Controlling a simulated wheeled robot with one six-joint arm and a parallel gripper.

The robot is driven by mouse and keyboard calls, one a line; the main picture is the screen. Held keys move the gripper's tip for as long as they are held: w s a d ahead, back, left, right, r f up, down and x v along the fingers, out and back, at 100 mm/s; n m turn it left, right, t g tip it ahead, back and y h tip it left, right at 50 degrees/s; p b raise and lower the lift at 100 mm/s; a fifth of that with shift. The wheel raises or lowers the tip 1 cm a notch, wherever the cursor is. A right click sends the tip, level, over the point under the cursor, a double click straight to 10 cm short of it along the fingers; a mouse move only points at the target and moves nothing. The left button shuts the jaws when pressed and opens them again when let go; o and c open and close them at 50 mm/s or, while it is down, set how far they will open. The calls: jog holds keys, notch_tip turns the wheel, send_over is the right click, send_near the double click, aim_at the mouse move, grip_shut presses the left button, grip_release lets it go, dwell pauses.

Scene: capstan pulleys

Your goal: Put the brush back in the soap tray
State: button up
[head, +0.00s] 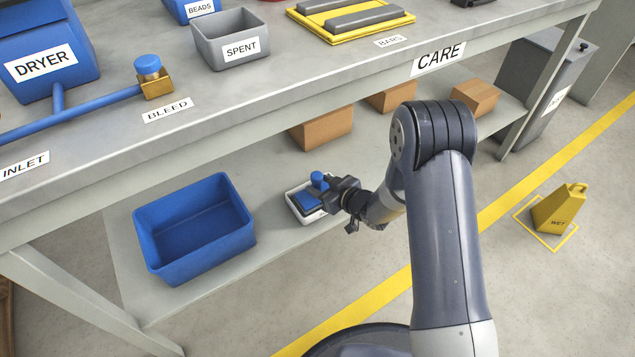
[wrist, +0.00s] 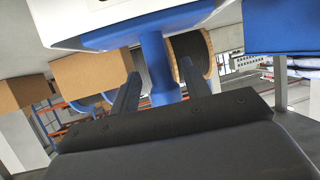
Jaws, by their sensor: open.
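The soap tray (head: 311,218) is a small white tray on the lower shelf under the bench. The blue brush (head: 308,201) sits in or on it, with its handle upright and a rounded blue top. My gripper (head: 326,190) is at the tray's right side, by the handle. The wrist view looks upside down: the white tray (wrist: 75,20) is at the top, and the blue brush handle (wrist: 158,70) points down from its blue block. My gripper (wrist: 162,85) is open, with one dark finger on each side of the handle. Whether either finger touches it I cannot tell.
A blue bin (head: 195,225) stands left of the tray on the lower shelf (head: 265,240). Cardboard boxes (head: 322,134) stand behind. The bench top (head: 330,65) overhangs the shelf. A yellow wet-floor sign (head: 558,210) stands on the floor at right.

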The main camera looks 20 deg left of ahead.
jog(key=p+v, duration=0.2)
jog(key=v, duration=0.8)
jog(key=b+x, duration=0.3)
jog(key=x, duration=0.9)
jog(key=shift+f, duration=0.1)
jog(key=shift+r+p, duration=0.65)
jog(key=shift+r, duration=1)
